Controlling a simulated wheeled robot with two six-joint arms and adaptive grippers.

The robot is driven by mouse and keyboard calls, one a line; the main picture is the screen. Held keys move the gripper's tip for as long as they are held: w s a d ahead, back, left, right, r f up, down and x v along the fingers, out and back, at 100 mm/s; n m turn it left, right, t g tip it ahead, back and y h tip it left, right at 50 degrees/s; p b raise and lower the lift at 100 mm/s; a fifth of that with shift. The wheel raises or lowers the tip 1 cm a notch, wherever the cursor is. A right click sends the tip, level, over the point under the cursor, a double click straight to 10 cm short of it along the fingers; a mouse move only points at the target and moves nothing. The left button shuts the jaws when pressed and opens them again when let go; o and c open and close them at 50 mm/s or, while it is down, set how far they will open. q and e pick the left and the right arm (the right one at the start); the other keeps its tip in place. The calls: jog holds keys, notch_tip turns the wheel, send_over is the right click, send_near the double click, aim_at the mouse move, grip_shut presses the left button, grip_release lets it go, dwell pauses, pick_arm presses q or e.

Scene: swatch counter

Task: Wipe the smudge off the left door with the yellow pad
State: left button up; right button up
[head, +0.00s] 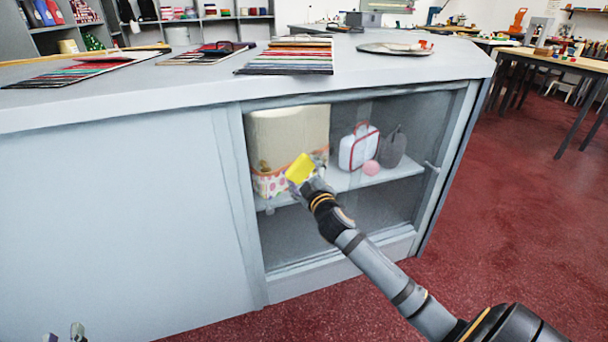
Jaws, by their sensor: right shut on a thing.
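The yellow pad (300,168) is in my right gripper (312,178), which is shut on it. The pad is in front of the left part of the glazed opening, the left door (345,115); I cannot tell whether it touches the glass. A small brownish mark (263,165) shows left of the pad, perhaps the smudge; I cannot be sure. The pad and gripper hide part of the door. Only the fingertips of my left gripper (64,335) show at the bottom left edge, apart and with nothing seen between them.
Behind the glass, a cream and patterned box (290,125), a white red-trimmed bag (358,150), a grey bag (392,148) and a pink ball (371,168) stand on a shelf (400,172). Swatches (290,55) and a round tray (375,48) lie on the counter (150,95).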

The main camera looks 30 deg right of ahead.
aim_at(335, 154)
jog(key=shift+w, duration=0.15)
jog(key=shift+d, duration=0.1)
jog(key=shift+s+d, duration=0.3)
jog(key=shift+d, duration=0.65)
jog(key=shift+s+d, duration=0.3)
jog(key=shift+d, duration=0.6)
jog(key=shift+s+d+p, duration=0.15)
jog(key=shift+d+p, duration=0.05)
jog(key=shift+d, duration=0.8)
jog(key=shift+s+d+p, duration=0.15)
jog(key=shift+d, duration=0.8)
jog(key=shift+s+d+r+p, duration=0.1)
jog(key=shift+s+d+p, duration=0.1)
jog(key=shift+d+p, duration=0.35)
jog(key=shift+s+d+r+p, duration=0.1)
jog(key=shift+s+d+p, duration=0.15)
jog(key=shift+d, duration=0.5)
jog(key=shift+s+d+f+p, duration=0.15)
jog(key=shift+d+p, duration=0.2)
jog(key=shift+d, duration=0.3)
jog(key=shift+r+p, duration=0.9)
